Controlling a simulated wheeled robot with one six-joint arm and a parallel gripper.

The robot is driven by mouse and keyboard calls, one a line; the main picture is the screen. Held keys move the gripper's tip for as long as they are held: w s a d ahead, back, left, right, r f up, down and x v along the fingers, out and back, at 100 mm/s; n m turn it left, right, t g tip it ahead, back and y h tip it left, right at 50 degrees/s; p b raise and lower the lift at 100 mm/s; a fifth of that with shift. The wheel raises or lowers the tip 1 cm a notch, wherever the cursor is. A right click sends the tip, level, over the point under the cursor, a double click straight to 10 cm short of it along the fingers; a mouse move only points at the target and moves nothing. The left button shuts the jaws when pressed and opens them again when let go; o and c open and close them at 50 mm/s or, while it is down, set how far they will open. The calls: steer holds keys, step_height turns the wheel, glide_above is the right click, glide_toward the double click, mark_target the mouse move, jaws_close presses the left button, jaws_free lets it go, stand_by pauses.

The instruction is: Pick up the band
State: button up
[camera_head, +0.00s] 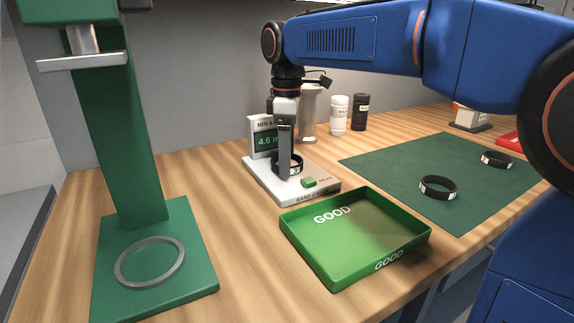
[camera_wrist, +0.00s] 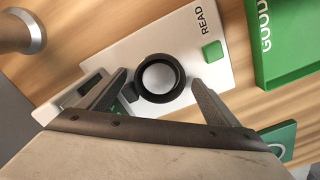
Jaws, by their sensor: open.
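A black band (camera_head: 297,167) with a small white label sits on the white gauge (camera_head: 259,181), which has a lit display and a green READ button. In the wrist view the band (camera_wrist: 160,98) shows from above as a dark ring around a round pale centre. My gripper (camera_head: 288,165) is down at the gauge, partly hiding the band. In the wrist view my gripper (camera_wrist: 159,78) is open, with one finger on each side of the band and gaps visible. Two more black bands, a nearer one (camera_head: 438,195) and a farther one (camera_head: 497,164), lie on the dark green mat (camera_head: 390,165).
A green tray marked GOOD (camera_head: 333,275) stands empty just in front of the gauge. A green stand (camera_head: 150,215) with a grey ring on its base is at left. A white bottle (camera_head: 339,115) and a black bottle (camera_head: 361,112) stand behind the gauge.

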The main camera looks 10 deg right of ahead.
steer(key=shift+c, duration=0.7)
steer(key=c, duration=1.1)
